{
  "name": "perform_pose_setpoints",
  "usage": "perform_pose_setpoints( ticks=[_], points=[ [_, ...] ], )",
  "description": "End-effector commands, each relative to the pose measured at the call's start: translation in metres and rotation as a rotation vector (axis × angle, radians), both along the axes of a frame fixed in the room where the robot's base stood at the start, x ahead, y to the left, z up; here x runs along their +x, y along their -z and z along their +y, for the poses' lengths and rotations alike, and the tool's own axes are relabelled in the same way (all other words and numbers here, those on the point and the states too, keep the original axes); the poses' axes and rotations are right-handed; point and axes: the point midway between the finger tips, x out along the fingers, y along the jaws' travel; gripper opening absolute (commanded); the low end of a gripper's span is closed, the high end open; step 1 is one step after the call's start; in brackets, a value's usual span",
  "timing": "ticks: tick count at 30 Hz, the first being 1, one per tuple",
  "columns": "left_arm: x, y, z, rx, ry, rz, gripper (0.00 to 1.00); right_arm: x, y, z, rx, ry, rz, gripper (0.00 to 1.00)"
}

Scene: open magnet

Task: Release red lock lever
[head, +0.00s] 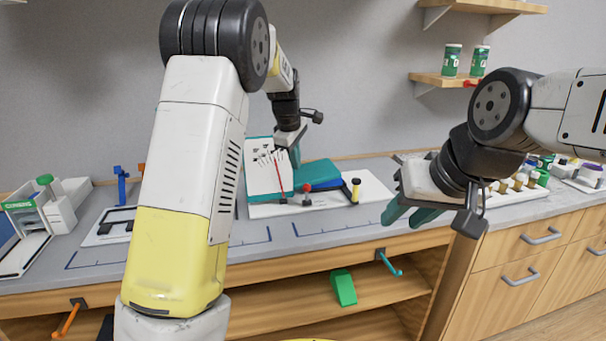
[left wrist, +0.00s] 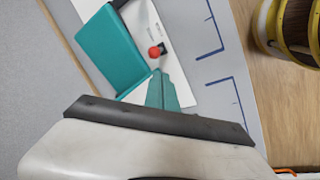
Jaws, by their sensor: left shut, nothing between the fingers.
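A teal and white device stands on a white board (head: 375,188) on the bench. A small red knob (head: 307,187) on a dark stem stands at its front; the red knob also shows in the left wrist view (left wrist: 154,52), just beyond the fingertips. My left gripper (head: 294,157) is over the device, its teal fingers together and empty; they show in the left wrist view (left wrist: 162,90). Contact between fingers and knob cannot be told. My right gripper (head: 408,214) hangs to the right, its teal fingers apart and empty.
A blue clamp-like item (head: 121,185) is to the left. A green block (head: 343,287) lies on the shelf below. My left arm hides part of the bench.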

Motion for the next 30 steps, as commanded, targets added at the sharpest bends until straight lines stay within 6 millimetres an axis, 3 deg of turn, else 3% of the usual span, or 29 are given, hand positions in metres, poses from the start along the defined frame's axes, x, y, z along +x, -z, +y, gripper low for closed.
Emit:
perform_pose_setpoints(
  ticks=[3, 9, 22, 26, 30],
  points=[
    [0.008, -0.019, 0.007, 0.0, -0.001, -0.002, 0.0, 0.0, 0.0, 0.0, 0.0, 0.0, 0.0, 0.36],
    [0.015, -0.035, 0.012, 0.0, -0.001, 0.0, 0.0, 0.0, 0.0, 0.0, 0.0, 0.0, 0.0, 0.36],
    [0.014, -0.039, 0.014, -0.002, 0.003, -0.001, 0.0, 0.0, 0.0, 0.0, 0.0, 0.0, 0.0, 0.36],
    [-0.005, -0.053, 0.025, -0.01, 0.05, -0.013, 0.0, 0.0, 0.0, 0.0, 0.0, 0.0, 0.0, 0.36],
    [-0.053, -0.08, 0.046, -0.017, 0.178, -0.051, 0.0, 0.0, 0.0, 0.0, 0.0, 0.0, 0.0, 0.36]
  ],
)
